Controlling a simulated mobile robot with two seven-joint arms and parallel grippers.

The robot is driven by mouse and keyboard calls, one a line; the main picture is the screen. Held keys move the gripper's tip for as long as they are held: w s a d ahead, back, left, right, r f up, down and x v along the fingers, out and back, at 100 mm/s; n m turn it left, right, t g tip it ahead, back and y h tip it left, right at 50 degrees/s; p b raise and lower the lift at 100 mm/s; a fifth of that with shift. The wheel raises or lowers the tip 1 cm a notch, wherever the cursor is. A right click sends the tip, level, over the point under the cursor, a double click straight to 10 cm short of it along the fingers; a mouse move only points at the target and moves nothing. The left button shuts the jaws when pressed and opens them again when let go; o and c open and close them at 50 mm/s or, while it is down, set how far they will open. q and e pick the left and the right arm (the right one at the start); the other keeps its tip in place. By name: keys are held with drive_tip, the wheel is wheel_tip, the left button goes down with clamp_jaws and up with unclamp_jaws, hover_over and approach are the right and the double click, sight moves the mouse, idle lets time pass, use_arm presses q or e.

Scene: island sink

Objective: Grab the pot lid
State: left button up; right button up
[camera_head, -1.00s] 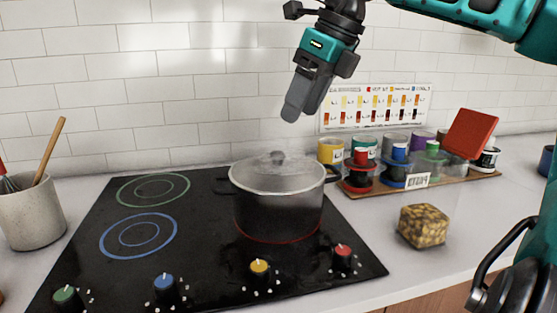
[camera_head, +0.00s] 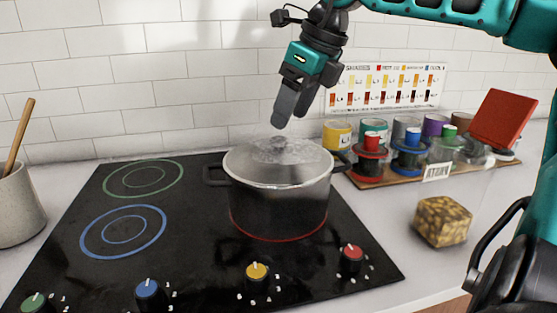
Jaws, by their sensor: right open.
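My right gripper (camera_head: 282,122) is open and empty. It points down, just above the lid knob in the picture; I cannot tell if it touches. My left gripper is not in view.
The cooktop (camera_head: 190,255) has knobs along its front edge. A wooden board (camera_head: 385,180) with coloured jars stands right of the pot, near a brown patterned cube (camera_head: 443,221). A utensil crock (camera_head: 18,210) is at left. A tiled wall (camera_head: 180,60) rises close behind.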

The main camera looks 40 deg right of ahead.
sight(279, 138)
drive_tip(key=shift+b+x, duration=0.35)
drive_tip(key=shift+x, duration=2.4)
drive_tip(key=shift+w, duration=0.1)
drive_tip(key=shift+c, duration=0.4)
clamp_jaws()
drive_tip(key=shift+r, duration=0.1)
